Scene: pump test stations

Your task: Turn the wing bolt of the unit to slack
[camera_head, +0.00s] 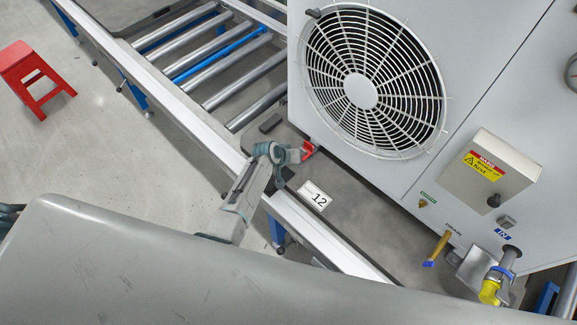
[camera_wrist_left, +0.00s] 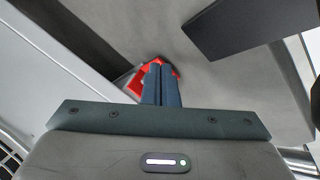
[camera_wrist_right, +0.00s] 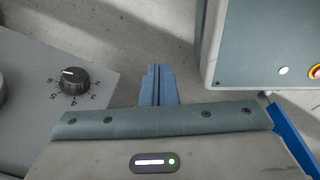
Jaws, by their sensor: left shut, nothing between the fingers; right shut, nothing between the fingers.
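The unit is a large pale grey housing (camera_head: 465,85) with a round fan grille, standing on a grey plate on the conveyor. A red part (camera_head: 308,150), likely the wing bolt, sits at the unit's lower near corner. My left gripper (camera_head: 300,155) is right beside it, shut with nothing between its fingers. In the left wrist view the shut fingers (camera_wrist_left: 161,68) overlap the red part (camera_wrist_left: 138,82) and hide much of it; contact cannot be told. My right gripper (camera_wrist_right: 158,68) is shut and empty, away from the unit's red part, and shows only in its wrist view.
A "12" label (camera_head: 314,196) and a dark block (camera_head: 270,123) lie on the plate near the red part. The right wrist view shows a dial knob (camera_wrist_right: 75,80). A red stool (camera_head: 36,78) stands left.

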